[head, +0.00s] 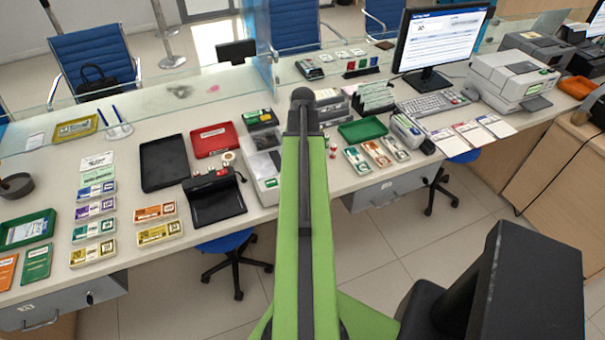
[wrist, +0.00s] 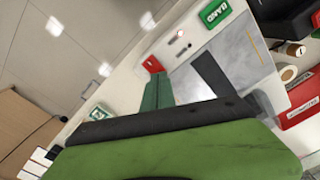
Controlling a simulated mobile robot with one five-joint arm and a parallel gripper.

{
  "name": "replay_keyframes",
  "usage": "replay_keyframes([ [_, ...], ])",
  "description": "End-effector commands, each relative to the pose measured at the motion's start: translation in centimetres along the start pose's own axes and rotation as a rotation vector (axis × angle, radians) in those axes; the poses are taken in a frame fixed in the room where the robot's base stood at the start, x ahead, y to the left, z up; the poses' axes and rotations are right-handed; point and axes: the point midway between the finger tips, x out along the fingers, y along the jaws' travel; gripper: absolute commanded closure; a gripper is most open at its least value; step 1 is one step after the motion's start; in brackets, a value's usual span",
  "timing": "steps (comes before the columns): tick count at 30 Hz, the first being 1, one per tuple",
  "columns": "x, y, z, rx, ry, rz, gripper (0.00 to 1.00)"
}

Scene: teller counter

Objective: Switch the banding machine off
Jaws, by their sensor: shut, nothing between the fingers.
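The banding machine (head: 262,168) is a pale box with a grey top on the counter, left of my raised green arm, which hides part of it. In the wrist view the machine (wrist: 244,52) shows a green "BAND" label (wrist: 215,12), a small lit red light (wrist: 181,34) and a dark bar across its grey top. A red block (wrist: 153,64), possibly its switch, sits at its edge. My gripper (wrist: 158,78) is shut and empty, its green fingers close to the red block; I cannot tell whether they touch. The head view hides the gripper behind my arm.
A black device (head: 216,197), a red tray (head: 209,139) and a dark tray (head: 165,162) stand left of the machine. A green tray (head: 363,129) and banknote bundles (head: 376,154) lie to the right. The counter's front edge is close to the machine.

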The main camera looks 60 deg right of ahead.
Motion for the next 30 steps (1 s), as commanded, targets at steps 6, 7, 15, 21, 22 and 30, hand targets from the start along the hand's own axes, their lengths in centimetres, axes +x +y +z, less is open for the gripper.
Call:
replay_keyframes([
  [6, 0.0, 0.0, 0.0, 0.000, 0.000, 0.000, 1.00],
  [7, 0.0, 0.0, 0.0, 0.000, 0.000, 0.000, 1.00],
  [15, 0.5, 0.0, 0.0, 0.000, 0.000, 0.000, 1.00],
  [21, 0.8, 0.0, 0.0, 0.001, 0.000, 0.000, 1.00],
  [22, 0.8, 0.0, 0.0, 0.001, 0.000, 0.000, 1.00],
  [30, 1.2, 0.0, 0.0, 0.001, 0.000, 0.000, 1.00],
])
